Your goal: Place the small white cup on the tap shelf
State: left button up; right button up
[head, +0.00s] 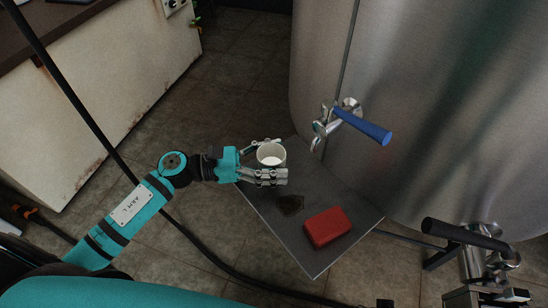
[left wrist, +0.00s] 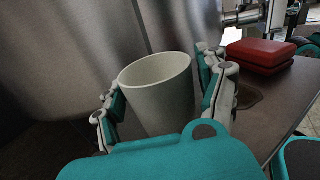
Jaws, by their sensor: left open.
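The small white cup (head: 271,155) is upright at the back left part of the grey tap shelf (head: 283,222), left of the blue-handled tap. My left gripper (head: 268,160) reaches in from the left, with one finger on each side of the cup. In the left wrist view the cup (left wrist: 158,92) stands between the two spread fingers (left wrist: 165,100); the fingers are open. Its base is hidden behind my gripper there, so I cannot tell for certain that it rests on the shelf. My right gripper is not in view.
A red block (head: 327,227) and a dark patch (head: 290,204) lie on the shelf. A tap with a blue handle (head: 362,127) juts from the steel tank (head: 440,100) over the shelf's back. A black-handled valve (head: 465,235) is at the right. A black hose crosses the floor.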

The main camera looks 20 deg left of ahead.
pick_arm(q)
jog(key=shift+v, duration=0.75)
jog(key=b+v, duration=0.1)
jog(key=v, duration=0.9)
jog(key=w+a+f+n+t+y, duration=0.1)
jog(key=w+a+n+t+y, duration=0.25)
jog(key=n, duration=0.55)
jog(key=w+f+n+t+y, duration=0.25)
jog(key=n+t+y, duration=0.3)
jog(key=n, duration=0.35)
jog(key=a+f+n+g+y, duration=0.1)
jog(key=a+f+n+y, duration=0.2)
jog(key=f+n+y, duration=0.8)
jog(key=s+d+f+n+g+h, duration=0.2)
jog(key=s+d+f+n+g, duration=0.3)
jog(key=s+n, duration=0.4)
jog(key=s+d+f+n+g+h, duration=0.1)
jog(key=s+d+f+n+g, duration=0.3)
jog(key=s+f+n+g, duration=0.3)
jog(key=s+f+n, duration=0.1)
jog(key=s+f, duration=0.1)
jog(key=s, duration=0.1)
jog(key=shift+d+f+n+g+h, duration=0.35)
jog(key=shift+d+n+g+h, duration=0.05)
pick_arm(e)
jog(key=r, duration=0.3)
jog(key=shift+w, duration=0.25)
